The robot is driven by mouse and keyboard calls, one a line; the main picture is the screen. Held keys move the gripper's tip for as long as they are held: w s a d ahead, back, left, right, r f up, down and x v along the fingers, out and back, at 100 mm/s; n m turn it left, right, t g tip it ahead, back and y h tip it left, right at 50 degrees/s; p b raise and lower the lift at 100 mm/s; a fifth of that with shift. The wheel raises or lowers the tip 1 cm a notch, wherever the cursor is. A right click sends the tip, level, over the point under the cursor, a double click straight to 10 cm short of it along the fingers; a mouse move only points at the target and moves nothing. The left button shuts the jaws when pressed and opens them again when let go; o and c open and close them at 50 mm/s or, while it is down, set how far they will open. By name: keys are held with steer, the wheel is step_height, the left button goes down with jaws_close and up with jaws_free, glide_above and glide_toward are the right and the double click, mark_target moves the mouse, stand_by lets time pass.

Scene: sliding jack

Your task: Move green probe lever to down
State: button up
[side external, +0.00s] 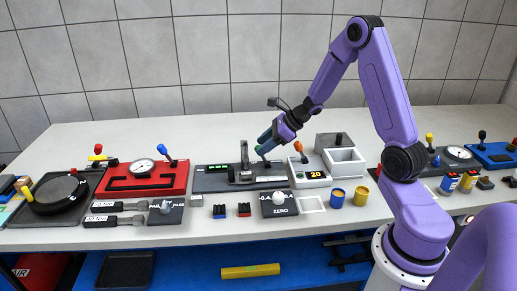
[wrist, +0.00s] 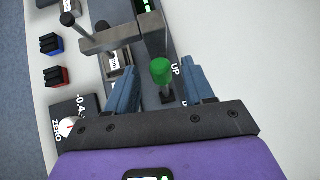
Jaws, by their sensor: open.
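The green probe lever (wrist: 162,72) shows in the wrist view as a green cap on a dark stem, rising from a grey panel with "UP" lettering beside it. My gripper (wrist: 162,85) is open, with one blue finger on each side of the lever. No contact between the fingers and the lever can be made out. In the side view, my gripper (side external: 264,148) is tilted down over the right part of the dark grey sliding-jack panel (side external: 210,182), and the lever is hard to make out there.
A metal post and sliding bar (side external: 245,165) stand just left of my gripper. A grey unit with an orange lever (side external: 299,147) stands close on the right. The "ZERO" dial box (side external: 280,204) and the blue (side external: 219,211) and red (side external: 244,209) blocks lie in front.

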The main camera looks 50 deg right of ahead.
steer(key=shift+x, duration=1.5)
jaws_close()
steer(key=shift+s+d+y, duration=0.15)
steer(key=shift+s+y, duration=0.05)
steer(key=shift+y, duration=0.1)
steer(key=shift+s+d+r+t, duration=0.15)
steer(key=shift+s+r+t, duration=0.05)
steer(key=shift+t, duration=0.3)
jaws_free()
